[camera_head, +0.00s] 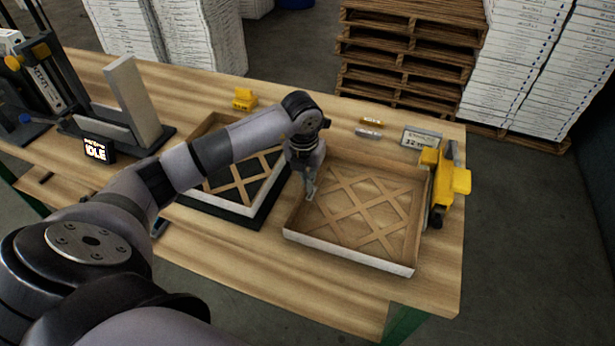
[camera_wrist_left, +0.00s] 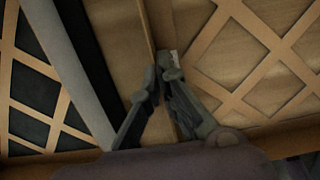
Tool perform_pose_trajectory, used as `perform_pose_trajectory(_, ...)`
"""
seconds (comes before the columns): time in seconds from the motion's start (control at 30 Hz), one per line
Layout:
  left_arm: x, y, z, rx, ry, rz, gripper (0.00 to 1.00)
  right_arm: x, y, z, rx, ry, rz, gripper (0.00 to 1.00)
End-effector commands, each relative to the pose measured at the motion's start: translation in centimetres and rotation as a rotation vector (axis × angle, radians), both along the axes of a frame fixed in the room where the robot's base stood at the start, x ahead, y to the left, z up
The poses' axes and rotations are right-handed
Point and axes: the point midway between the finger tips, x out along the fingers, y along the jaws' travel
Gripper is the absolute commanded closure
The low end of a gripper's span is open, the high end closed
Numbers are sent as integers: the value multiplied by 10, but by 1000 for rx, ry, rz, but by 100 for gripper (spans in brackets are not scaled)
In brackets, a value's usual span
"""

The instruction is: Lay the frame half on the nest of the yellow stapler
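One open, shallow cardboard frame half (camera_head: 362,257) with a lattice floor lies at the right of the table, beside a yellow stapler-like tool (camera_head: 446,182). A second frame half (camera_head: 237,203) with a dark filter under its lattice lies on a black base (camera_head: 213,211) to its left. My left gripper (camera_head: 310,192) is at the left wall of the right frame half. In the left wrist view its fingertips (camera_wrist_left: 165,75) are drawn together on that thin wall, with the lattice (camera_wrist_left: 250,60) to their right. My right gripper is out of view.
A small yellow block-like device (camera_head: 244,98) stands behind the black base. A display (camera_head: 421,138) and two small cylinders (camera_head: 369,132) are at the back right. A grey fixture with an IDLE screen (camera_head: 97,150) stands left. The front table strip is clear.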

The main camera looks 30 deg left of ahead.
Motion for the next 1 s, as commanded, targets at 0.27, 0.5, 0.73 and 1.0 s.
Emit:
perform_pose_trajectory(0.27, 0, 0, -3, 0, 0, 0, 95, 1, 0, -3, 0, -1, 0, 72)
perform_pose_trajectory(0.5, 0, 0, -2, 0, 1, 0, 79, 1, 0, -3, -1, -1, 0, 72)
perform_pose_trajectory(0.73, 0, 0, -2, 0, 1, 0, 75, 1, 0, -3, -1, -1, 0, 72)
perform_pose_trajectory(1.0, 0, 0, 8, 1, -3, -1, 75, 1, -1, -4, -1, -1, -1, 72)
